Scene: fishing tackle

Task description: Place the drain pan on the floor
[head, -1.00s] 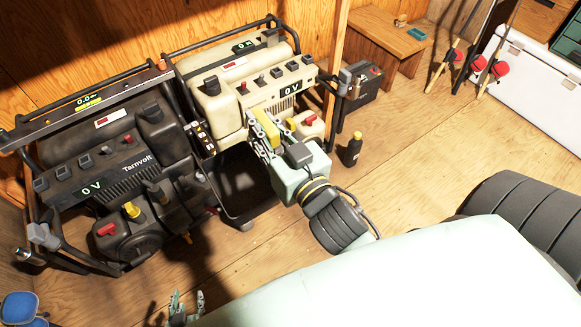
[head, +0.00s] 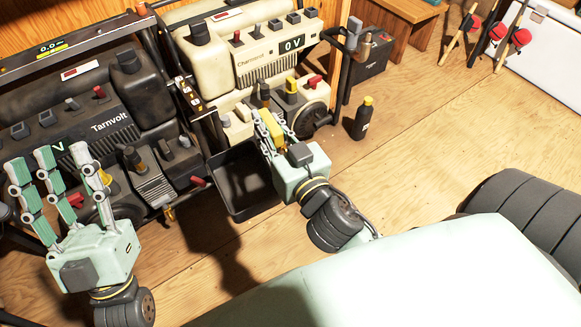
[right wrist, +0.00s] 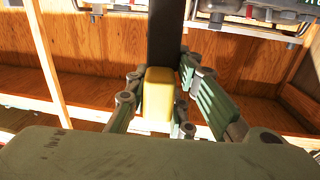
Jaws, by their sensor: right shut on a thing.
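The drain pan (head: 244,207) is a black, shallow, square tray in the middle of the head view, in front of the two generators. My right gripper (head: 270,128) is at its far side, shut on it at a yellow part. In the right wrist view this yellow block (right wrist: 158,98) sits between the green fingers, with a dark band above it. The pan seems to hang above the wooden floor (head: 440,145); the gap is hard to judge. My left gripper (head: 60,170) is open and empty at the left, its fingers spread and pointing up.
A black generator (head: 105,115) stands at the left and a cream one (head: 255,55) behind the pan. A small dark bottle (head: 363,118) stands on the floor right of them. The floor in front of the pan is clear.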

